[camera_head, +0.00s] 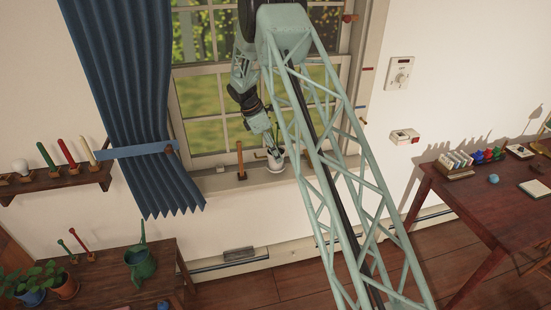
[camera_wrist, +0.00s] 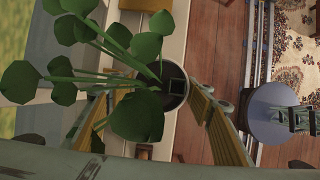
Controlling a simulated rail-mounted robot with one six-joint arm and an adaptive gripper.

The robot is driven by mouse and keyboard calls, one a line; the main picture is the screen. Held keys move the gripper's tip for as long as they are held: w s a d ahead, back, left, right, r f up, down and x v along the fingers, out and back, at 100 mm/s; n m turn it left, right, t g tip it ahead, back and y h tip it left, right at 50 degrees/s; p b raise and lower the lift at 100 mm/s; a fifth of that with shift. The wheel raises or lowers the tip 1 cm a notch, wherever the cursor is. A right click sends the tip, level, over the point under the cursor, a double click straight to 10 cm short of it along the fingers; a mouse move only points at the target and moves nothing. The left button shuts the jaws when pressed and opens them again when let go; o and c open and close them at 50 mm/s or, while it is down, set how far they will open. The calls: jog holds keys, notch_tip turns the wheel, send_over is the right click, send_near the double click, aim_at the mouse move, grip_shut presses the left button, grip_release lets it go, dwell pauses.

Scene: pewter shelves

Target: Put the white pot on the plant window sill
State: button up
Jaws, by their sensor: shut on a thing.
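The white pot (camera_head: 275,167) is at the window sill (camera_head: 222,182) in the head view, low against the window. My gripper (camera_head: 272,150) is around its upper part from above. In the wrist view, the pot (camera_wrist: 176,88) sits between the two yellowish fingers of my gripper (camera_wrist: 168,94), which are shut on it. A green leafy plant (camera_wrist: 137,115) grows from its dark soil and covers part of the left finger. The pot looks upright over the sill. I cannot tell whether its base touches the sill.
A wooden peg (camera_head: 240,161) stands on the sill just left of the pot. A blue curtain (camera_head: 125,90) hangs farther left. A wall shelf (camera_head: 60,182), a low table (camera_head: 110,285) with potted plants and a green watering can (camera_head: 141,262) are at the left. A desk (camera_head: 465,205) is at the right.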

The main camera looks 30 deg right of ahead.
jog(key=shift+w+d, duration=0.15)
jog(key=shift+w, duration=0.1)
jog(key=shift+f, duration=1.7)
jog(key=shift+f, duration=0.15)
jog(key=o, duration=1.4)
jog(key=shift+c, duration=0.2)
jog(key=s+v, duration=0.1)
jog(key=v, duration=1.1)
jog(key=shift+w, duration=0.45)
jog(key=shift+r, duration=0.2)
